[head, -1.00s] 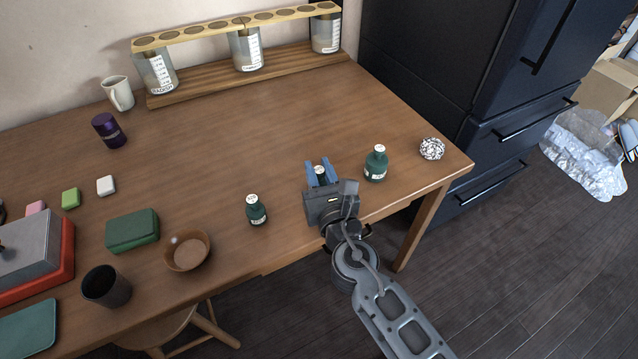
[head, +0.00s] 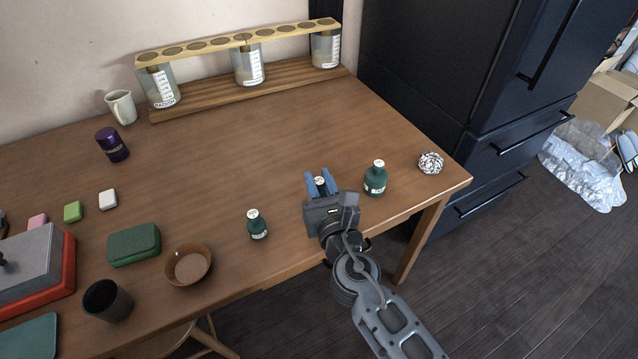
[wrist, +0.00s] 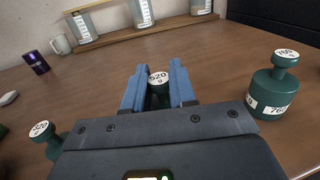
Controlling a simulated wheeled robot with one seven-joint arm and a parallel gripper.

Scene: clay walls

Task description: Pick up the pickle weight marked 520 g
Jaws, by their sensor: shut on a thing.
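The green pickle weight marked 520 g (wrist: 158,80) has a white round top. It stands upright between the blue fingers of my gripper (wrist: 158,70), which is shut on it. In the head view the weight's white top (head: 320,181) shows between the fingers of my gripper (head: 320,177), over the table's front right part. The gripper body hides its lower part, so I cannot tell whether it touches the table. A smaller green weight (wrist: 50,140), its top apparently marked 320, stands to the left. A larger one (wrist: 274,92), apparently marked 760, stands to the right.
A crumpled foil ball (head: 430,163) lies near the right corner of the wooden table (head: 240,150). A brown bowl (head: 189,266) is at the left front. A jar rack (head: 245,90) stands along the wall. A dark cabinet (head: 450,80) rises at the right. The middle is clear.

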